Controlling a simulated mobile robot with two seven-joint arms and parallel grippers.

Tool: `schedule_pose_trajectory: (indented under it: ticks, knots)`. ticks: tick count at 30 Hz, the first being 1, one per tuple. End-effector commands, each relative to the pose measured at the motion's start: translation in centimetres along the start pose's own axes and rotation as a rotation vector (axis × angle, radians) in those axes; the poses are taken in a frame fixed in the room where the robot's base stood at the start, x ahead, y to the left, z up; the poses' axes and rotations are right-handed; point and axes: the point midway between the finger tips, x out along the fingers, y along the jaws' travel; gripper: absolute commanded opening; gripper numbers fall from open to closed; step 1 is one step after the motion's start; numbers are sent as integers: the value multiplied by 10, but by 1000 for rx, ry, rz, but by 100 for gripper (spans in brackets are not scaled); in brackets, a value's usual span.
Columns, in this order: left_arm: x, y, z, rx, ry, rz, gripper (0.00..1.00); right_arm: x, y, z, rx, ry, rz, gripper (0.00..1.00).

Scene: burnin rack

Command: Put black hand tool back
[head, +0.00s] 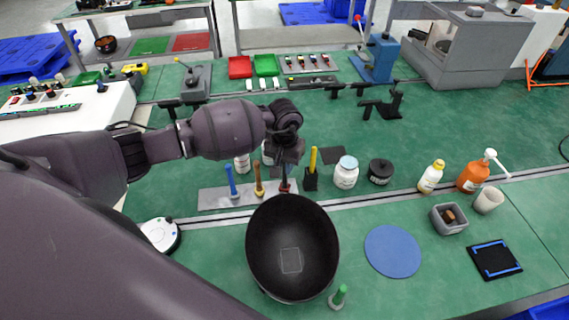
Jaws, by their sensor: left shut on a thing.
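My left gripper (288,163) reaches in from the left and points down over the right end of a grey tool plate (215,200). It is shut on the black hand tool (285,184), which is upright and mostly hidden by the gripper. A little red shows near the tool's lower part. I cannot tell whether the tool touches the plate. A blue-handled tool (231,181) and a tan-handled tool (258,180) stand upright on the plate to the left. My right gripper is not in view.
A large black bowl (262,250) stands just in front of the plate. A black block with a yellow-handled tool (312,160), a white jar (346,173) and a black jar (380,171) stand to the right.

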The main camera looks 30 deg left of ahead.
Motion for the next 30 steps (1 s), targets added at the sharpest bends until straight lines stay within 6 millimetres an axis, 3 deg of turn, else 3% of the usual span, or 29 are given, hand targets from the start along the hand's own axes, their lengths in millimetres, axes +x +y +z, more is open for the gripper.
schedule_pose_trajectory:
  ticks: [2, 3, 8, 20, 30]
  knots:
    - [3, 0, 0, 0, 1, -1, 0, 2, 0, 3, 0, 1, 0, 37]
    - [3, 0, 0, 0, 0, -1, 23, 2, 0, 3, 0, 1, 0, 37]
    - [2, 0, 0, 0, 0, 0, 46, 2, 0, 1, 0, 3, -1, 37]
    - [-2, 0, 0, 0, -1, 1, 46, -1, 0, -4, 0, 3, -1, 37]
    - [-61, 0, -1, 2, 5, -1, 46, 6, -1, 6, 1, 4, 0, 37]
